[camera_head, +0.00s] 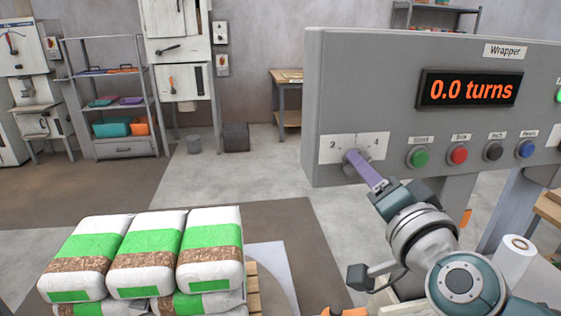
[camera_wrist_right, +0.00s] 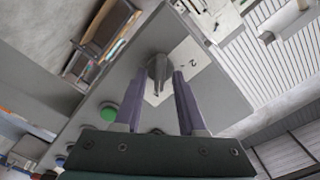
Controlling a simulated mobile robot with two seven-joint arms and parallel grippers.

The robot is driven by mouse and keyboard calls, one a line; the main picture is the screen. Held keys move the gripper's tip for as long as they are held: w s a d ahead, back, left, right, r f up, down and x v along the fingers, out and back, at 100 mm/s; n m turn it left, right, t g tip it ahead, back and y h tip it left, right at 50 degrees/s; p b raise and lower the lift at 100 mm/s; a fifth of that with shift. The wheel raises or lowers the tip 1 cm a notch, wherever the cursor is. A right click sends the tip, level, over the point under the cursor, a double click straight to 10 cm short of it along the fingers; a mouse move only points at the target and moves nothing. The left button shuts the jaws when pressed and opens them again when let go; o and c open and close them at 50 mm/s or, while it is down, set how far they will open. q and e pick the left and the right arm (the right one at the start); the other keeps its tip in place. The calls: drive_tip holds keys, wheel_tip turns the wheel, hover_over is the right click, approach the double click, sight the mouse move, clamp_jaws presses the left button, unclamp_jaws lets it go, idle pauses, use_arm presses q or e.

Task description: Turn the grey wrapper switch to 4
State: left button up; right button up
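The grey wrapper switch (camera_head: 347,167) sits on a white dial plate (camera_head: 330,154) at the lower left of the grey Wrapper panel. The figures 2 and 4 show on the plate. My right gripper (camera_head: 362,168) is at the switch, its purple fingers partly covering it in the head view. In the right wrist view, the switch (camera_wrist_right: 159,68) lies between the tips of the open right gripper (camera_wrist_right: 155,85), with a gap on each side. I cannot tell exactly which figure the switch points to. My left gripper is not in view.
The panel's display (camera_head: 470,91) reads 0.0 turns. Green (camera_head: 419,158), red (camera_head: 457,154), black and blue buttons sit to the right of the switch. Stacked white-and-green bags (camera_head: 145,255) stand at the lower left.

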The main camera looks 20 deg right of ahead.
drive_tip(key=shift+o, duration=0.3)
drive_tip(key=v, duration=1)
